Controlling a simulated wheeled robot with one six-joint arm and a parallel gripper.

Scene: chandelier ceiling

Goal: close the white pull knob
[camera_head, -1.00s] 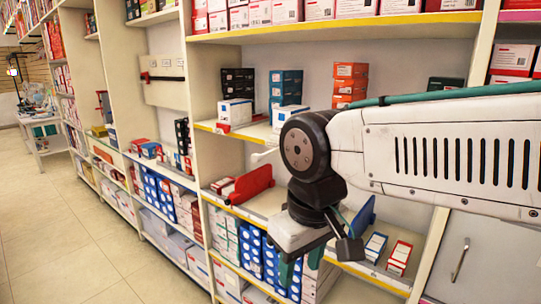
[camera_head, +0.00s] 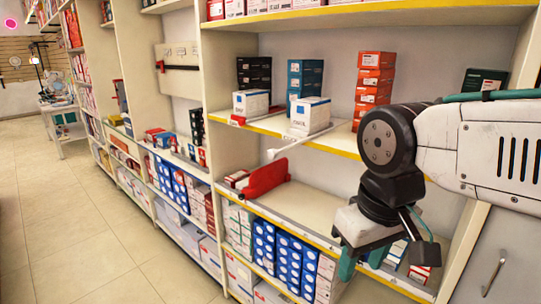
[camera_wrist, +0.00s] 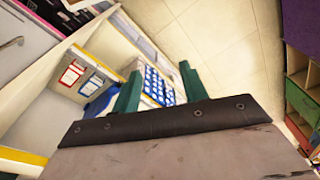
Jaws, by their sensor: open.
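A thin white piece with a rounded end (camera_head: 280,151) sticks out below the middle shelf in the head view. It may be the white pull knob, but it is too small to be sure. A pale handle (camera_head: 493,271) sits on the grey door at the lower right; part of a handle also shows in the wrist view (camera_wrist: 12,42). My gripper (camera_head: 361,268) points down in front of the lower shelves, right of the white piece and left of the handle, apart from both. Its green fingers are spread and empty, as the wrist view also shows (camera_wrist: 160,75).
A red divider (camera_head: 268,179) stands on the lower shelf below the white piece. Stacked boxes (camera_head: 375,85) fill the shelves, with blue and white boxes (camera_head: 282,258) at the bottom. The tiled floor (camera_head: 70,220) at left is clear.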

